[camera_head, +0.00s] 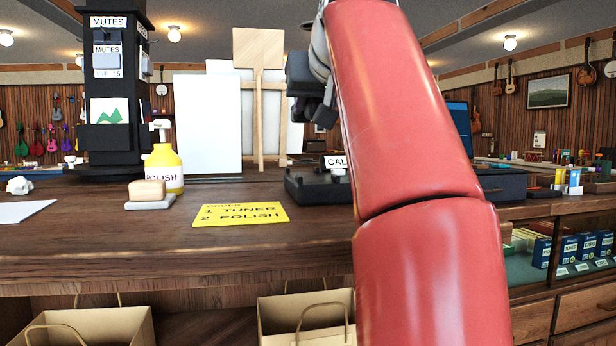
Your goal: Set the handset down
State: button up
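My red arm fills the right middle of the view and hides much behind it. At its upper left is my dark gripper (308,88), raised above the counter. Its fingers are partly hidden and dark, so I cannot tell whether they are open or shut. I cannot make out a handset for certain; a dark shape at the gripper may be part of it or something held. Below, on the counter, sits a low black device (312,190), possibly the telephone base, partly behind my arm. A white card reading "CAU" (336,162) shows at it, the rest hidden.
On the wooden counter (120,245) are a yellow note (240,214), a yellow polish bottle (165,170) and a tan block on a pale base (150,194). A wooden stand (258,110) and black display column (112,130) rise behind. Paper bags (95,325) stand below the front edge.

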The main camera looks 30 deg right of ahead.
aim_at(314, 181)
notch_tip(314, 181, down, 10)
jog(key=b, duration=0.6)
jog(key=shift+r, duration=0.2)
jog(key=shift+f+b, duration=0.2)
jog(key=shift+b, duration=0.1)
jog(key=o, duration=1.1)
jog(key=shift+c, duration=0.2)
